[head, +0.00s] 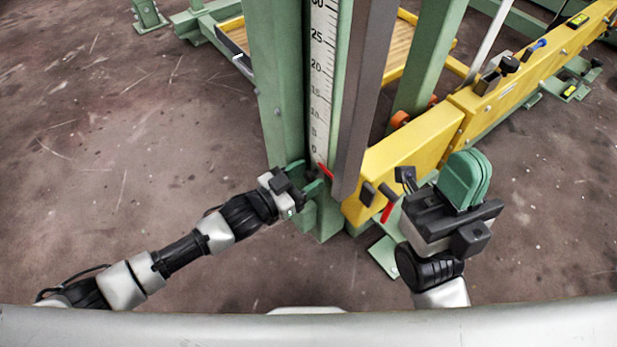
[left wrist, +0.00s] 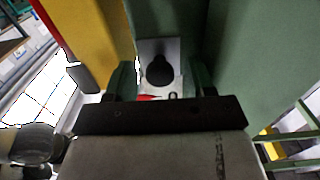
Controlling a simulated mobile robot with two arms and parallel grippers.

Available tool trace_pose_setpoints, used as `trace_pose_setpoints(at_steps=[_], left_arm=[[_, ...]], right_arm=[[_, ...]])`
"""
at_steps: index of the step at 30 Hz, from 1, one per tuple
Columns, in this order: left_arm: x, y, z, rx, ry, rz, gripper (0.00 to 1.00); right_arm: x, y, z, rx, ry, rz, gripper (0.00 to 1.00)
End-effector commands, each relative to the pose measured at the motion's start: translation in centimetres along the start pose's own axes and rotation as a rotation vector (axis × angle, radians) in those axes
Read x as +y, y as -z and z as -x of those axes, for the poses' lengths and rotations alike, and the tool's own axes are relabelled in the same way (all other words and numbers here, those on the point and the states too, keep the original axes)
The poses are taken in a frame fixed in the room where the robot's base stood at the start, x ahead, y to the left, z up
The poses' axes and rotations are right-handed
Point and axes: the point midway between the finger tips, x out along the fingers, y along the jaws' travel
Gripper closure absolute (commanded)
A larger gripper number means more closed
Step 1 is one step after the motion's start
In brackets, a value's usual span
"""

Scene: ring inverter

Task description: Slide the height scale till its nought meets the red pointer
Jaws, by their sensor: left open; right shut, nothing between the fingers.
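The white height scale (head: 322,80) runs up the green post, its numbers rising from 0 near the bottom. The red pointer (head: 325,171) sits at its lower end; in the head view the nought appears slightly above it. In the left wrist view a sliver of the red pointer (left wrist: 149,97) shows beside a small dark nought-like mark. A dark knob (left wrist: 159,70) on a pale plate lies between the green fingers of my left gripper (head: 306,181), which is open around it with gaps visible. My right gripper (head: 466,180) is shut and empty, right of the post.
A brown-grey upright (head: 362,100) stands just right of the scale. A yellow beam (head: 410,150) extends to the upper right, with a second red piece (head: 387,212) near its end by my right gripper. Open floor (head: 120,150) lies to the left.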

Motion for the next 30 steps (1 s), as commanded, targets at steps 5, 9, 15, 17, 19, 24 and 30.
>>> trace_pose_setpoints(at_steps=[5,9,15,17,19,24,30], left_arm=[[-0.01,-0.02,-0.75,-0.001,0.0,0.0,0.46],[-0.01,0.01,-0.75,-0.002,0.001,0.0,0.46],[-0.01,0.0,-0.73,-0.001,0.001,0.0,0.66],[-0.01,0.0,-0.72,-0.001,0.001,0.0,0.75],[-0.01,0.0,-0.72,-0.001,0.001,0.0,0.86],[-0.01,-0.01,-0.71,-0.001,0.001,0.0,1.0],[-0.02,-0.97,-0.69,-0.003,0.001,0.0,1.0]], right_arm=[[0.0,-0.07,0.27,-0.001,0.0,0.0,1.0],[-0.01,-0.07,0.24,-0.001,0.0,0.0,1.0],[-0.01,-0.08,0.24,-0.002,0.0,0.0,1.0],[-0.01,-0.08,0.24,-0.002,0.0,0.0,1.0],[0.0,-0.08,0.24,-0.002,0.0,0.0,1.0],[0.0,-0.08,0.25,-0.002,0.0,0.0,1.0],[0.0,-0.05,0.09,-0.002,0.0,0.0,1.0]])
